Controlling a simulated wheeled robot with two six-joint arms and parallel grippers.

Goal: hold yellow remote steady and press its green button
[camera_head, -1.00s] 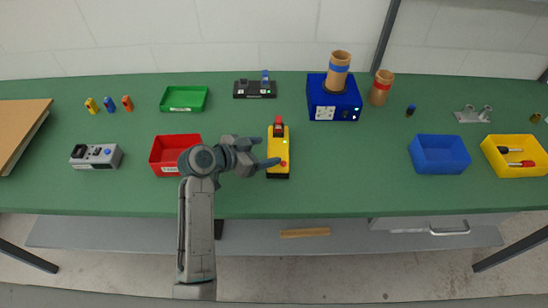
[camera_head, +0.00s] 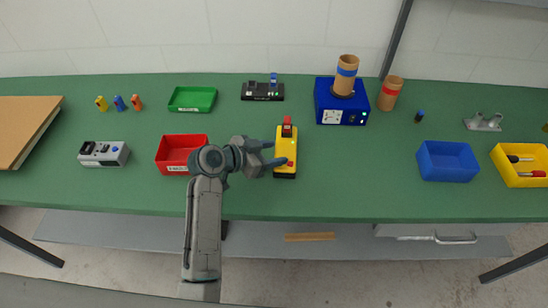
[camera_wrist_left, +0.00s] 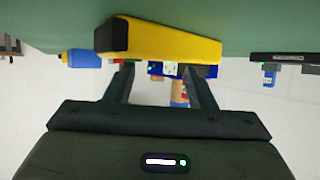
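The yellow remote (camera_head: 286,146) lies on the green table in the head view, with a red-and-dark piece at its far end and a small red button near its front end. Its green button is too small to make out clearly. My left gripper (camera_head: 278,152) is open at the remote's left side, fingers pointing right towards it. In the left wrist view the remote's yellow side (camera_wrist_left: 165,42) spans beyond the two spread fingers (camera_wrist_left: 162,78), with nothing gripped between them. I cannot tell whether a finger touches it. My right gripper is out of view.
A red tray (camera_head: 170,167) stands just left of my left gripper. A green tray (camera_head: 210,105), a black device (camera_head: 250,96) and a blue box with a cardboard tube (camera_head: 325,112) stand behind. Free table lies right of the remote, up to a blue tray (camera_head: 425,170).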

